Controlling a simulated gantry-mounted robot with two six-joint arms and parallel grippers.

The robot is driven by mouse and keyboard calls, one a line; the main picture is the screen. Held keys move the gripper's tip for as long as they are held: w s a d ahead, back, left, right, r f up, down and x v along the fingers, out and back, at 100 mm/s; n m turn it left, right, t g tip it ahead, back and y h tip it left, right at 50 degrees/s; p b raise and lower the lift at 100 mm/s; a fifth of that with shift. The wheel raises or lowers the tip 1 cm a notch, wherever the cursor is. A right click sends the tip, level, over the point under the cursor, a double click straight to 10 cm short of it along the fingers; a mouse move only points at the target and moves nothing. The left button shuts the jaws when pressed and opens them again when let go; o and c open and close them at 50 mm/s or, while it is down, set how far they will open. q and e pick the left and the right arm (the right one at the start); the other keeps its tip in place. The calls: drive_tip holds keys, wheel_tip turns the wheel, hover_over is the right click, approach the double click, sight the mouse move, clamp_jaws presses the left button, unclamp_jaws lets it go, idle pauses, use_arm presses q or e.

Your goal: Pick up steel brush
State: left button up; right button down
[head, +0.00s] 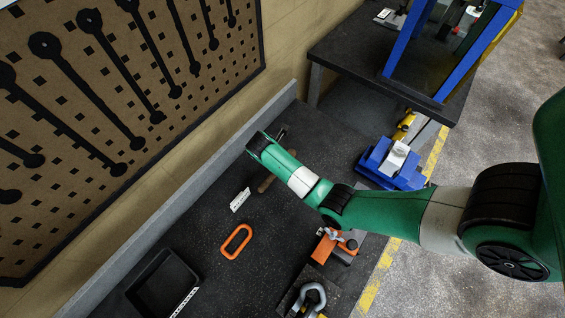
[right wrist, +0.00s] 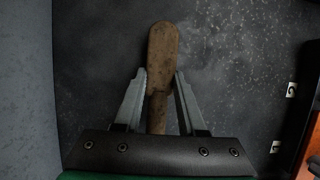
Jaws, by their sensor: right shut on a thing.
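The steel brush shows as a worn brown wooden handle (right wrist: 163,55) in the right wrist view, rounded at its far end. My right gripper (right wrist: 160,80) has its two grey fingers on either side of the handle and is shut on it. The brush's other end is hidden behind the gripper body. In the head view a short piece of the brown handle (head: 265,184) shows beside my green wrist, over the dark bench top. The gripper fingers are hidden there by the arm. My left gripper is not in view.
An orange loop (head: 236,242), a white perforated strip (head: 240,200) and a black tray (head: 165,284) lie on the bench. A grey shackle (head: 310,296) and an orange tool (head: 326,245) are near the front edge. A blue device (head: 388,168) stands right of my wrist. A wall borders the left.

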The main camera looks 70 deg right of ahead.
drive_tip(key=shift+r, duration=0.5)
drive_tip(key=r, duration=0.1)
drive_tip(key=r+p, duration=0.1)
drive_tip(key=r, duration=0.1)
drive_tip(key=shift+s+a+p, duration=0.1)
drive_tip(key=shift+s+p, duration=0.1)
drive_tip(key=shift+p, duration=0.1)
drive_tip(key=s+a+r+p, duration=0.6)
drive_tip(key=s+r+p, duration=0.3)
drive_tip(key=s, duration=0.3)
drive_tip(key=shift+p, duration=0.55)
